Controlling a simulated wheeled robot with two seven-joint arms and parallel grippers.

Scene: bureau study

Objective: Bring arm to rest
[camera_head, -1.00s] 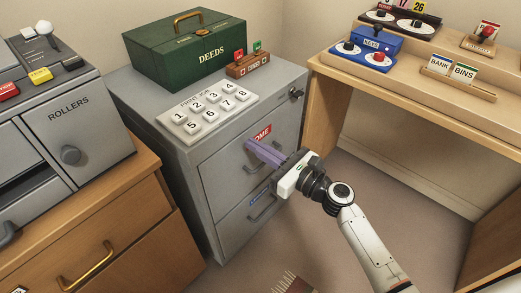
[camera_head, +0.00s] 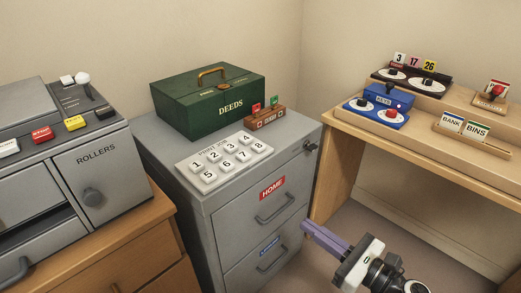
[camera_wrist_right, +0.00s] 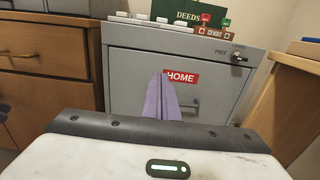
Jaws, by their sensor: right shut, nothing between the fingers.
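My right gripper (camera_head: 308,228) has purple fingers and shows at the bottom right of centre in the head view. It is shut and empty, in front of the grey filing cabinet (camera_head: 225,215) and apart from it. In the right wrist view its fingers (camera_wrist_right: 161,98) point at the cabinet's upper drawer, partly covering the view of the drawer's handle beside the red HOME label (camera_wrist_right: 181,77).
The cabinet top bears a green DEEDS box (camera_head: 205,105) and a number pad (camera_head: 225,162). A grey ROLLERS machine (camera_head: 100,170) stands left.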

